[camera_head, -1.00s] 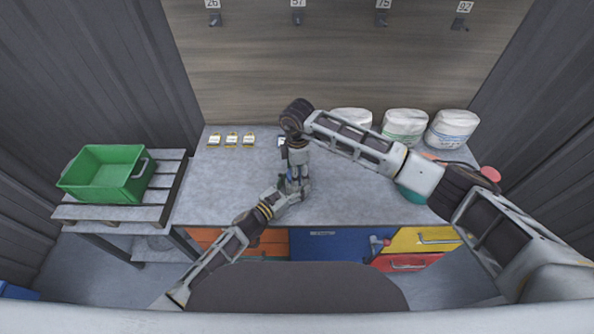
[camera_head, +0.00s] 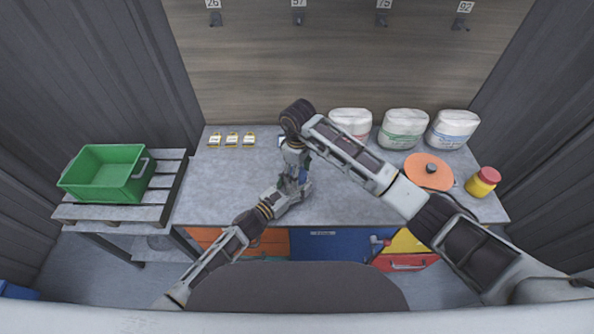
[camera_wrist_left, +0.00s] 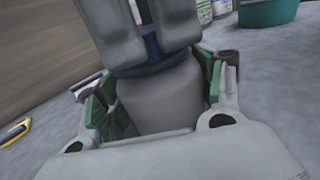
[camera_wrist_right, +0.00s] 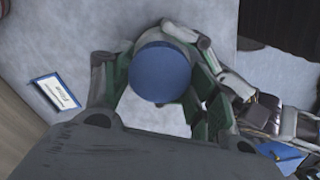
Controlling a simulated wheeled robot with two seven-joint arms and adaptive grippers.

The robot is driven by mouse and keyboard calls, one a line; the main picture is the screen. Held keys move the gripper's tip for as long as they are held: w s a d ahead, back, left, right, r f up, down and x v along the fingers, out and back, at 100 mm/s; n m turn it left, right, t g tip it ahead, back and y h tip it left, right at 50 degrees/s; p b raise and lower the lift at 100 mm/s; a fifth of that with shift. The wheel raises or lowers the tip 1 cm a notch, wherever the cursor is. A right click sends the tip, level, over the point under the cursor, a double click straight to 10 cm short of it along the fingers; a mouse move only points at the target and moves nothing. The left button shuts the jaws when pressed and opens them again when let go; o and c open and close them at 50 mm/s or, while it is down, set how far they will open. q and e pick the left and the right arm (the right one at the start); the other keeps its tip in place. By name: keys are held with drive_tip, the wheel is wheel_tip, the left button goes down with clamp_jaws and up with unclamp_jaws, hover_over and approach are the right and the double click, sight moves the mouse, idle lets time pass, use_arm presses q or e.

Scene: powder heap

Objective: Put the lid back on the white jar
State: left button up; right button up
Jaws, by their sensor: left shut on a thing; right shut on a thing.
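The white jar (camera_wrist_left: 160,98) is upright between the green-padded fingers of my left gripper (camera_wrist_left: 155,88), which is shut on it. The blue lid (camera_wrist_right: 162,74) is between the fingers of my right gripper (camera_wrist_right: 155,82), which is shut on it from above. In the left wrist view the lid (camera_wrist_left: 152,52) is at the jar's mouth; I cannot tell whether it is fully seated. In the head view my left gripper (camera_head: 296,190) and right gripper (camera_head: 296,165) meet over the table, largely hiding the jar.
Three white sacks (camera_head: 404,128) stand at the back right. A round orange top (camera_head: 428,172) with a dark knob and a yellow jar with a red lid (camera_head: 481,185) are at right. Small labels (camera_head: 232,140) lie back left. A green crate (camera_head: 105,180) is at far left.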

drive_tip(key=shift+r, duration=0.1)
drive_tip(key=o, duration=0.7)
drive_tip(key=shift+o, duration=0.2)
drive_tip(key=shift+r, duration=0.1)
drive_tip(key=shift+r, duration=2.1)
drive_tip(key=shift+c, duration=0.4)
